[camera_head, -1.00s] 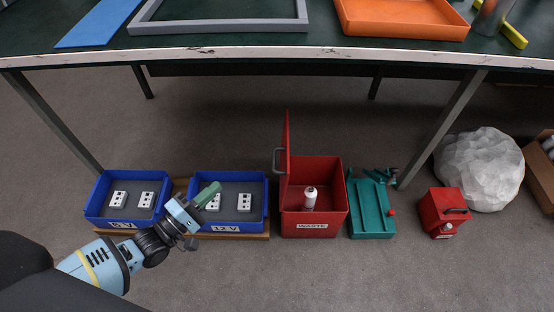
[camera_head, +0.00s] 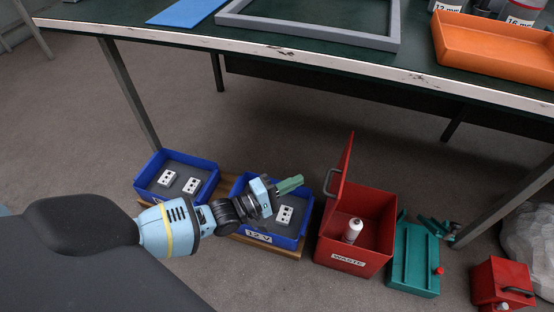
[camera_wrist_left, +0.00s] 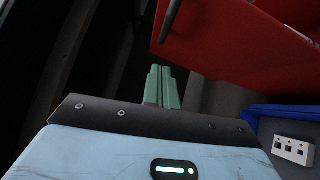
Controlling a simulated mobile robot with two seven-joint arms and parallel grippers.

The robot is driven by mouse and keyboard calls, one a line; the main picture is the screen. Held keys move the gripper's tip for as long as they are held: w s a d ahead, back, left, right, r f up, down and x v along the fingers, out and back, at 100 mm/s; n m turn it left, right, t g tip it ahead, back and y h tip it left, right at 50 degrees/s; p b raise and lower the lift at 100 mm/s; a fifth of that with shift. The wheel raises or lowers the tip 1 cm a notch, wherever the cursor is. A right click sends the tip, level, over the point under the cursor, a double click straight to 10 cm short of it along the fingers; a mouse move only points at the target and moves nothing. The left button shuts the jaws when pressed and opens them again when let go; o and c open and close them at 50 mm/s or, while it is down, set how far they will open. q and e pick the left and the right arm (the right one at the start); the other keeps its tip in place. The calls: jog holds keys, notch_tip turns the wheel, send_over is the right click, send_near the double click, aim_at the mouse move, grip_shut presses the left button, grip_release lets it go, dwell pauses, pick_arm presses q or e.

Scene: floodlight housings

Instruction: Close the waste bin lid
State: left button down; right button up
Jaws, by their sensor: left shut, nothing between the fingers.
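The red waste bin (camera_head: 350,258) stands on the floor with a label reading WASTE and a white bottle or can (camera_head: 352,230) inside. Its red lid (camera_head: 341,172) stands open, roughly upright on the bin's left side, with a dark handle (camera_head: 332,184) facing my left arm. In the left wrist view the lid (camera_wrist_left: 225,45) fills the upper right, with the handle (camera_wrist_left: 171,18) at top centre. My left gripper (camera_head: 300,181), with green fingers, is shut and empty, over the 12 V box and left of the lid. It points up toward the lid in the wrist view (camera_wrist_left: 161,75). My right gripper is not in view.
Blue boxes (camera_head: 262,240) with white sockets stand left of the bin. A green case (camera_head: 412,262) and a red can (camera_head: 503,280) stand to its right. A workbench (camera_head: 300,55) overhangs behind, with a leg (camera_head: 505,200) at right.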

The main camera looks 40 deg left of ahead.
pick_arm(q)
jog(key=d, duration=0.1)
jog(key=w+d, duration=0.1)
jog(key=d, duration=0.1)
jog(key=w+d, duration=0.1)
jog(key=shift+d+r, duration=0.15)
jog(key=shift+r, duration=0.1)
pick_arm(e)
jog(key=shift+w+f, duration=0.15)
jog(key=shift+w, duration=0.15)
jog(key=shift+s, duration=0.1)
pick_arm(q)
jog(key=shift+r, duration=0.1)
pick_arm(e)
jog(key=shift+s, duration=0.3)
